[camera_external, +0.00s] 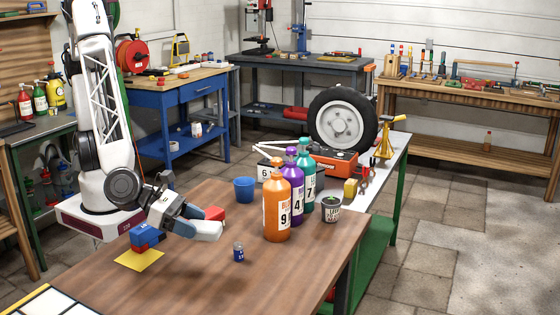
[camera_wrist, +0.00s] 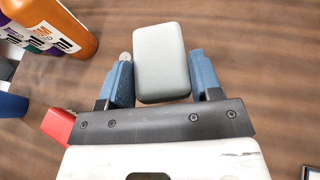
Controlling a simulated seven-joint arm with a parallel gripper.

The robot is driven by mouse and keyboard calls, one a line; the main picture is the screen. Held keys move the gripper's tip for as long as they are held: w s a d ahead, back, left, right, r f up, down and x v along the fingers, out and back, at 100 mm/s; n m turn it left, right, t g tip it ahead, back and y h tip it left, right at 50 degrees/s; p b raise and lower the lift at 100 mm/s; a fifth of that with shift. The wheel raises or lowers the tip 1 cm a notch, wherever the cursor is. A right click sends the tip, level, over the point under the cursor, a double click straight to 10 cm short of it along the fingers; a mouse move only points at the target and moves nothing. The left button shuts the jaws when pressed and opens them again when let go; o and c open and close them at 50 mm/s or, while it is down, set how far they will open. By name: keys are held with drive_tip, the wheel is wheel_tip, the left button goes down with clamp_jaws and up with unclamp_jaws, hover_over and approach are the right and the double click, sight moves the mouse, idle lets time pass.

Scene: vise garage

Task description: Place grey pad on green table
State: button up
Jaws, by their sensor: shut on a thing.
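A light grey pad (camera_external: 207,230) with rounded edges is held at the end of my gripper (camera_external: 190,216) over the brown wooden table. In the wrist view, the grey pad (camera_wrist: 161,58) sits between the two blue fingers, which are shut on it. I cannot tell exactly how high it is above the wood. The green table (camera_external: 372,252), with green legs, a green lower shelf and a pale top, stands behind and right of the brown table. A tyre and an orange-red case stand on its top.
Orange (camera_external: 277,205), purple and teal bottles stand right of my gripper, with a blue cup (camera_external: 244,189) behind. A blue block (camera_external: 146,237) and yellow sheet (camera_external: 139,259) lie left. The brown table's front is mostly clear.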

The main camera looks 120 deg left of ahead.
sight(188, 272)
drive_tip(key=shift+s+d+f, duration=0.25)
drive_tip(key=shift+s+f, duration=0.05)
drive_tip(key=shift+s, duration=0.3)
drive_tip(key=shift+s+d+f, duration=0.2)
drive_tip(key=shift+s+f, duration=0.1)
drive_tip(key=shift+s, duration=0.3)
drive_tip(key=shift+f, duration=3.1)
drive_tip(key=shift+f, duration=1.85)
drive_tip(key=shift+f, duration=0.15)
drive_tip(key=o, duration=0.9)
